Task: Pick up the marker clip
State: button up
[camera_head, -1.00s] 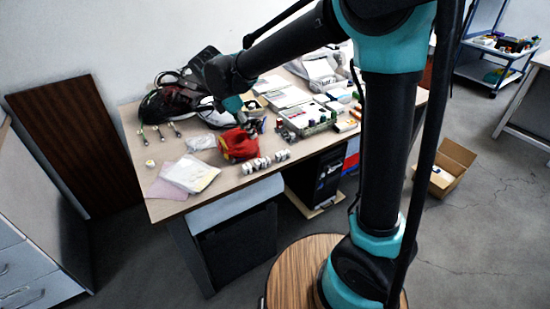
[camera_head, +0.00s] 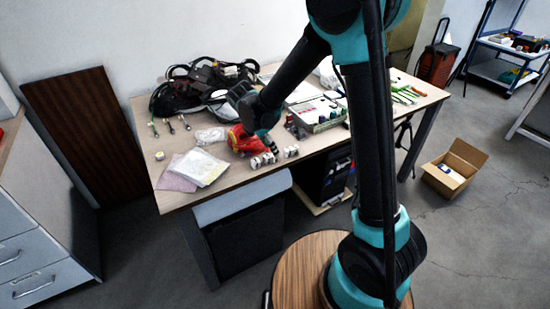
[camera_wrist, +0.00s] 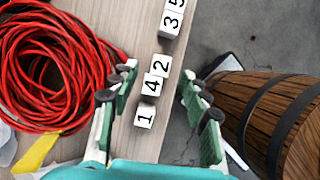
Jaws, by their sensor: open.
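Small white number blocks that look like marker clips stand in a line at the table's front edge. In the wrist view the clips marked 1 (camera_wrist: 145,117), 4 (camera_wrist: 153,89) and 2 (camera_wrist: 162,66) sit close together, and a 3 clip (camera_wrist: 170,26) stands farther up with a 5 beyond it. My gripper (camera_wrist: 158,97) is open, its green-padded fingers on either side of the 1-4-2 group with space around it. In the head view my gripper (camera_head: 267,142) is low over the table just behind the white clips (camera_head: 262,160). Nothing is held.
A coiled red cable (camera_wrist: 50,65) lies just left of my fingers; it also shows in the head view (camera_head: 240,139). White and pink papers (camera_head: 198,167), a dark bag (camera_head: 186,98) and an equipment tray (camera_head: 321,121) are on the table. The front edge drops to floor.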

jog(key=shift+x, duration=1.9)
jog(key=shift+c, duration=0.6)
jog(key=c, duration=0.8)
